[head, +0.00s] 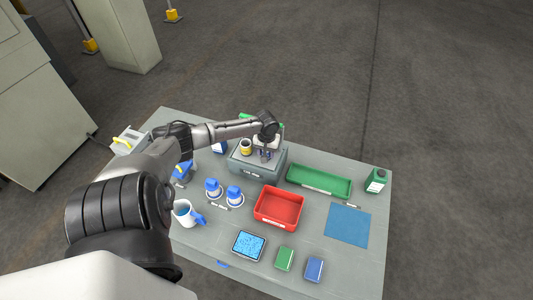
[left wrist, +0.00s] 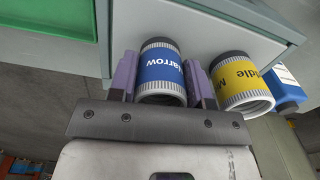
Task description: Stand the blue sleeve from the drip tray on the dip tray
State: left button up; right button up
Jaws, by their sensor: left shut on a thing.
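The blue sleeve (left wrist: 161,75), marked "arrow" in what shows of its label, sits between the purple fingers of my left gripper (left wrist: 163,82), which is shut on it. In the head view my left gripper (head: 264,153) is over the raised grey box (head: 262,174), and the sleeve is mostly hidden there. A yellow sleeve (left wrist: 241,85) stands close beside it; it also shows on the grey box in the head view (head: 245,147). I cannot tell whether the blue sleeve touches the box top. The tray names cannot be read. My right gripper is not in view.
A green tray (head: 319,192), a red bin (head: 279,223) and a small blue-filled tray (head: 235,253) lie on the table. Two blue-topped items (head: 213,187), a mug (head: 183,213) and a green bottle (head: 376,181) stand around. The blue mat (head: 348,225) is bare.

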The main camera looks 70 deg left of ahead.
pick_arm(q)
jog(key=shift+s+d+f, duration=0.1)
jog(key=shift+d+f, duration=0.05)
jog(key=shift+f, duration=0.15)
jog(key=shift+r, duration=0.1)
jog(key=o, duration=1.1)
jog(key=shift+f, duration=0.2)
jog(key=shift+c, duration=0.2)
